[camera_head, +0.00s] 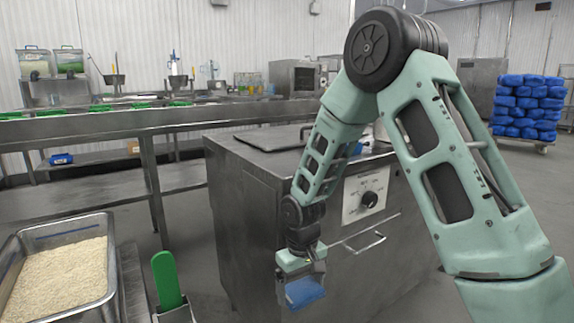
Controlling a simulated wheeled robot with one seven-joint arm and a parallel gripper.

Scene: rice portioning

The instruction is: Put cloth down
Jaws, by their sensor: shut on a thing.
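My gripper (303,275) hangs at the lower middle in the head view, in front of the steel cooker's front face. It is shut on a blue cloth (305,292), which sits at the lower end of the gripper. The cloth is held in the air, apart from the green-handled tool to its left. The fingertips are small and partly hidden by the cloth. My arm covers part of the cooker and its right side.
A steel cooker (255,205) with a lid and control knob stands behind the gripper. A steel tray of rice (103,297) is at lower left, beside a green handle (166,280). A long steel counter (80,126) runs behind. Stacked blue sacks (527,107) stand far right.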

